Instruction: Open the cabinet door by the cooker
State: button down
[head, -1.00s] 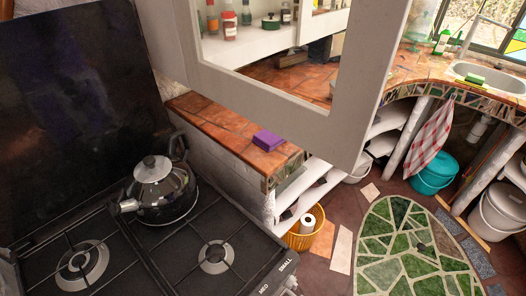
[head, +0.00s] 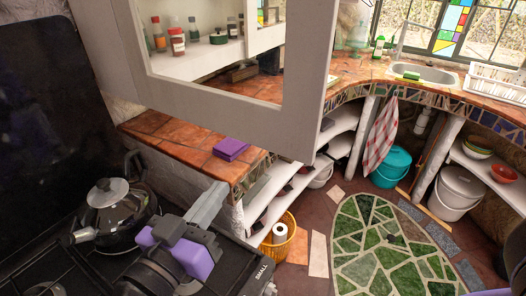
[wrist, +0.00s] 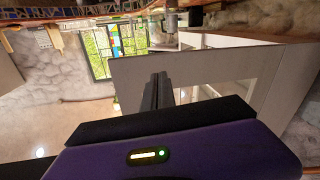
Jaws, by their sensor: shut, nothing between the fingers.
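The cabinet door is a whitish frame (head: 225,122) around a see-through panel, at the top middle of the head view, beside the cooker (head: 100,262). Shelves with small jars show through it. I cannot tell how far it stands open. My gripper (head: 212,200) is in front of and below the door's lower rail in the head view, above the cooker's right side. In the wrist view my gripper (wrist: 158,90) has its dark fingers shut together and empty, in front of a pale panel (wrist: 205,68) that looks like the door. Contact cannot be told.
A black kettle (head: 108,208) stands on the cooker, left of my arm. A purple block (head: 230,149) lies on the tiled counter (head: 175,135). A yellow basket (head: 279,246) stands on the floor below.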

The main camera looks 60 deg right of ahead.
notch_tip(320, 180, up, 2)
jog(key=s+m+g, duration=0.2)
jog(key=m, duration=0.1)
jog(key=p, duration=0.3)
send_near(271, 140)
jog(key=shift+m, duration=0.3)
jog(key=d, duration=0.5)
jog(key=shift+w+d, duration=0.15)
jog(key=shift+w, duration=0.05)
jog(key=shift+d+f, duration=0.15)
jog(key=shift+d, duration=0.6)
